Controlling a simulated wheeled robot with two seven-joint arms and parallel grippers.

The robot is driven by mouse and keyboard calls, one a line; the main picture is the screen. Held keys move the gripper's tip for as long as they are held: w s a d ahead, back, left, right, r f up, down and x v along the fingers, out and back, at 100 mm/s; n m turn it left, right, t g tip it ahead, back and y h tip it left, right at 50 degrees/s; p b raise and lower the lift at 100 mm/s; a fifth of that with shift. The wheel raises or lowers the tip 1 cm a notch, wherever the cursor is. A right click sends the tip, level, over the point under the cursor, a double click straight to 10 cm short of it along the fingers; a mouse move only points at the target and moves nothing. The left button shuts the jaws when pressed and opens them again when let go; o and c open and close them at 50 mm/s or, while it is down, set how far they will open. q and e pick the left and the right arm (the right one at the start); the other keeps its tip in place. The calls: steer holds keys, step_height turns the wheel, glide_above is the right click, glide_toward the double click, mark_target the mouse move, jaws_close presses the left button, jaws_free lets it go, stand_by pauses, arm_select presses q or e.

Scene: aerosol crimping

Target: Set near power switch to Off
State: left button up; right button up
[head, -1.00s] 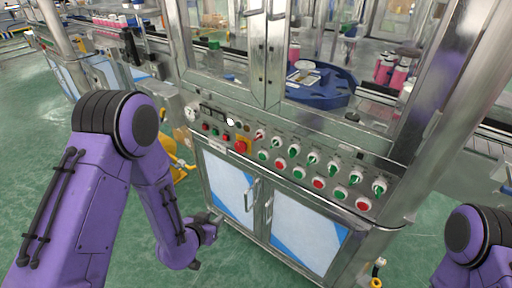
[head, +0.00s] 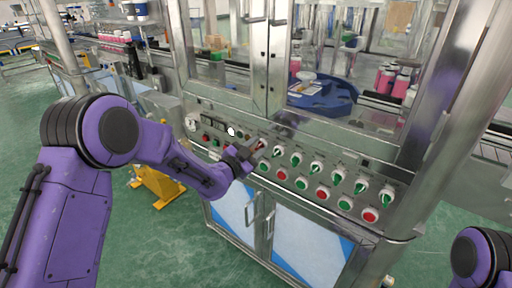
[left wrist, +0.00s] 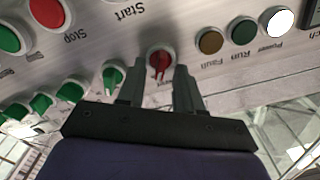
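The red rotary switch (head: 262,144) is on the sloped metal control panel, at the left end of the row of green knobs. In the left wrist view the red switch (left wrist: 159,62) lies between my fingertips, its handle about upright in the picture. My left gripper (head: 252,150) is at the panel. In the left wrist view its fingers (left wrist: 157,82) are apart, one on each side of the red switch; I cannot tell whether they touch it. The switch's label is hidden. My right gripper is out of view.
A white power lamp (left wrist: 279,20), a green run lamp (left wrist: 244,31) and an amber fault lamp (left wrist: 209,41) sit beside the switch. Green knobs (head: 316,167) and red buttons (head: 322,193) fill the panel to the right. Glazed doors rise behind it.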

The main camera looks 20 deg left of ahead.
arm_select(q)
jaws_close()
steer(key=shift+n, duration=0.4)
steer(key=n, duration=0.2)
steer(key=n+p, duration=0.1)
steer(key=n, duration=0.2)
steer(key=shift+w+a+r+p, duration=0.1)
steer(key=shift+a+r+p, duration=0.1)
steer(key=shift+p, duration=0.1)
steer(key=n, duration=0.3)
steer(key=n+p, duration=0.1)
steer(key=n, duration=0.2)
steer(key=shift+w+a+f, duration=0.1)
steer(key=shift+a+f, duration=0.05)
steer(key=shift+a, duration=0.05)
